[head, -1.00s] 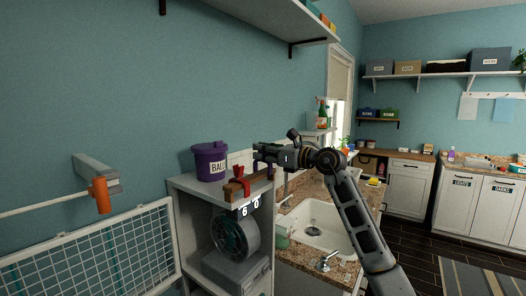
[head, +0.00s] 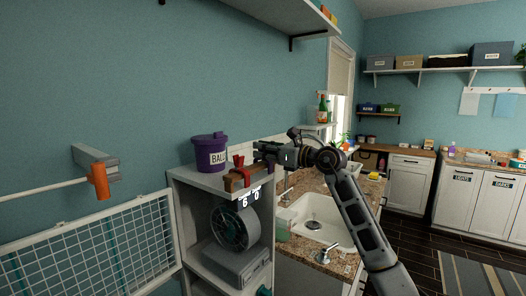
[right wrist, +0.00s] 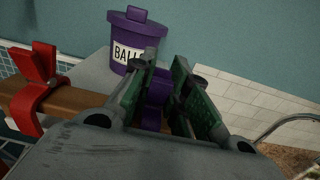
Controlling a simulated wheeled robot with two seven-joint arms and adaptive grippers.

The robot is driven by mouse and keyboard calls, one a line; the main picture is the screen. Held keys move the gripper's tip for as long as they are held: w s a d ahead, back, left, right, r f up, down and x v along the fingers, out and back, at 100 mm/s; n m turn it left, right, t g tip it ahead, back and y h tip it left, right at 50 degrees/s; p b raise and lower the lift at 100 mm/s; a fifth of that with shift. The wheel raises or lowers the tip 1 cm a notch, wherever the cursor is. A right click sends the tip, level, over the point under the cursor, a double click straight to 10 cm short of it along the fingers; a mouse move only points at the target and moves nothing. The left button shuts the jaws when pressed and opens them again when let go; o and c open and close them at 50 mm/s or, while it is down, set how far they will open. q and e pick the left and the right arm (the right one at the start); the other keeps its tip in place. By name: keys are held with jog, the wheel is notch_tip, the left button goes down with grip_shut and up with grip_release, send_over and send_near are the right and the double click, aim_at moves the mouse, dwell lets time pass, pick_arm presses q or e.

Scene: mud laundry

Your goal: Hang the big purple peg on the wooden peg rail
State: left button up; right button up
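The wooden peg rail (head: 236,183) lies along the top of the grey shelf unit, with a red peg (head: 239,168) clipped on it. In the right wrist view the brown rail (right wrist: 88,102) and red peg (right wrist: 37,95) are at the left. My right gripper (head: 262,152) is at the rail's right end. In the right wrist view its fingers (right wrist: 165,72) close around the big purple peg (right wrist: 156,92). The peg's lower part is partly hidden, so I cannot tell whether it sits around the rail. My left gripper is not in view.
A purple bin (head: 210,154) labelled BALL stands on the shelf unit just behind the rail. A fan (head: 235,228) is on the level below. A sink (head: 318,221) in a granite counter is at the right. A white wire rack (head: 90,250) is at the left.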

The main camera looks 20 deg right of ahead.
jog(key=o, duration=0.5)
jog(key=shift+s+d, duration=0.15)
jog(key=shift+v, duration=5.75)
